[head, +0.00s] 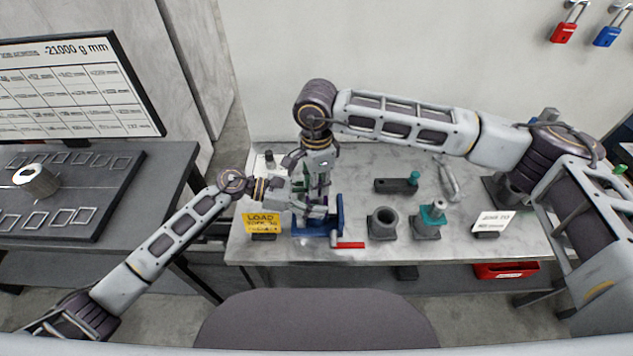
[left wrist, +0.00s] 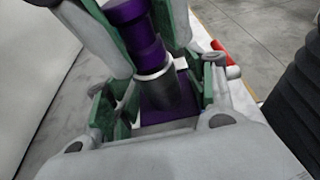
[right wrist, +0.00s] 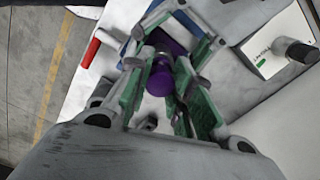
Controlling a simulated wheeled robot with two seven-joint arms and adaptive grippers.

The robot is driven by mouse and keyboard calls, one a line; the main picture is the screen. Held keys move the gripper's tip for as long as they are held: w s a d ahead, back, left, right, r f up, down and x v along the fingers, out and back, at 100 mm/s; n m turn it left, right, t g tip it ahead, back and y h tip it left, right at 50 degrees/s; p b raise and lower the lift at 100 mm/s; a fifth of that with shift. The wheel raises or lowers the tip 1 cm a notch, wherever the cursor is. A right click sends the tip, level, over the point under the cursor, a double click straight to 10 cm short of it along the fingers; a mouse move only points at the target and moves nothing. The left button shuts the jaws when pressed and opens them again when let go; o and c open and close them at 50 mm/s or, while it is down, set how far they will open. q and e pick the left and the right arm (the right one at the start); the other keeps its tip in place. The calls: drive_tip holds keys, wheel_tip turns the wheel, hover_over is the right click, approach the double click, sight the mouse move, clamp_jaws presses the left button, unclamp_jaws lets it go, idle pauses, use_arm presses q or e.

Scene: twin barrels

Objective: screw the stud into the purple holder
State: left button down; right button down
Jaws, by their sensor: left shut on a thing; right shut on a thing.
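In the left wrist view, a dark purple stepped cylinder (left wrist: 133,28), apparently the stud, stands in line with a purple lower part (left wrist: 160,96), apparently the holder. A grey collar (left wrist: 153,72) lies between them; thread contact cannot be seen. My right gripper (head: 318,187) comes from above, shut around the upper piece. My left gripper (head: 307,208) comes from the left, shut around the lower part. In the right wrist view, the purple round end (right wrist: 162,80) shows between green finger pads. In the head view, both pieces are hidden by the grippers at the blue vise (head: 339,212).
A red handle (head: 350,245) sticks out from the vise. A yellow load sign (head: 262,223) stands left of it. A grey hollow cylinder (head: 382,223), a teal-collared fixture (head: 432,216) and a dark block (head: 396,186) stand to the right. A white card (head: 493,222) is farther right.

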drive_tip(key=m, duration=0.5)
drive_tip(key=shift+m, duration=0.3)
drive_tip(key=m, duration=1.5)
drive_tip(key=shift+w+m, duration=0.1)
drive_tip(key=shift+m, duration=0.3)
drive_tip(key=m, duration=1.5)
drive_tip(key=shift+m, duration=0.3)
drive_tip(key=m, duration=0.3)
drive_tip(key=shift+a, duration=0.15)
drive_tip(key=shift+m, duration=1.3)
